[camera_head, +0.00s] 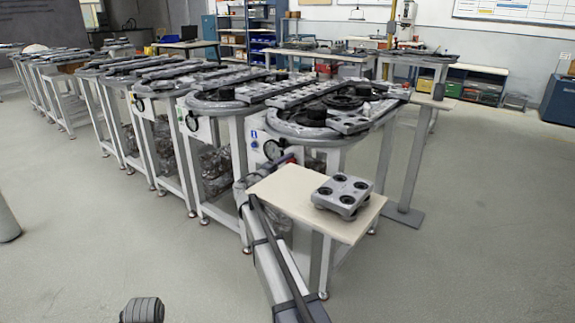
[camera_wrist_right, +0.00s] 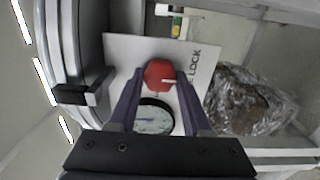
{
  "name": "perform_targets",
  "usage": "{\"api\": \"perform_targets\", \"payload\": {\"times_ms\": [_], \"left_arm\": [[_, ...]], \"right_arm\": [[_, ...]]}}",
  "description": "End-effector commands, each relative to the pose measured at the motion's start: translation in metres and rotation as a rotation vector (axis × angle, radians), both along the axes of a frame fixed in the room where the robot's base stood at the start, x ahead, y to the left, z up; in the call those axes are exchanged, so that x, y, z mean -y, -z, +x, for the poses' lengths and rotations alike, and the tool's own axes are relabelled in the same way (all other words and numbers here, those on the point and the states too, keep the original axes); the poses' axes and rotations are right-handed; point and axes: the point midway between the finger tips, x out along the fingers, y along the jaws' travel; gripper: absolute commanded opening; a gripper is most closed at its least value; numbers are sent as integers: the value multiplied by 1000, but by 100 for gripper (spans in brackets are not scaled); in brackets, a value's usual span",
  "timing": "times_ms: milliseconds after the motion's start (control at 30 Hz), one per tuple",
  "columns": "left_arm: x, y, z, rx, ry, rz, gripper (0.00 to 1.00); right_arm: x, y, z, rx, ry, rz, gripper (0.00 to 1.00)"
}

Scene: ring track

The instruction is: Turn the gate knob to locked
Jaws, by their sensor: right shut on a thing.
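The gate knob (camera_wrist_right: 158,73) is red and sits on a white panel (camera_wrist_right: 122,52) in the right wrist view. A pale line on the knob points right, towards lettering that ends in "LOCK". My right gripper (camera_wrist_right: 158,82) has a finger on each side of the knob and is shut on it. In the head view, my right gripper (camera_head: 280,168) reaches the near end of the track table, mostly hidden by my own arm and the cream shelf.
A round dial gauge (camera_wrist_right: 154,116) sits beside the knob. A cream shelf (camera_head: 285,190) with a grey block (camera_head: 342,193) stands right of my arm. Ring track tables (camera_head: 215,105) run off to the left. The floor at right is clear.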

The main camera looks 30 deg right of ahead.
Motion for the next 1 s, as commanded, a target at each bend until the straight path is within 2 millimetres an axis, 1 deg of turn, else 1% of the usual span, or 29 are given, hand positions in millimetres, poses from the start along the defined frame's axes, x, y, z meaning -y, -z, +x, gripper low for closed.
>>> {"api": "perform_targets", "payload": {"times_ms": [33,200,300,567,667,900,1000], "left_arm": [[0,0,0,0,0,0,84],[0,0,0,0,0,0,84],[0,0,0,0,0,0,84],[0,0,0,0,0,0,84],[0,0,0,0,0,0,84],[0,0,0,0,0,0,84],[0,0,0,0,0,0,84]], "right_arm": [[-1,0,0,-1,-1,1,51],[-1,0,0,0,-1,0,70],[0,0,0,0,-1,0,79],[-3,0,-1,0,-1,0,79],[-12,0,-6,0,-2,0,79],[-50,0,-21,0,-3,0,79],[-61,0,-26,0,-2,0,79]]}}
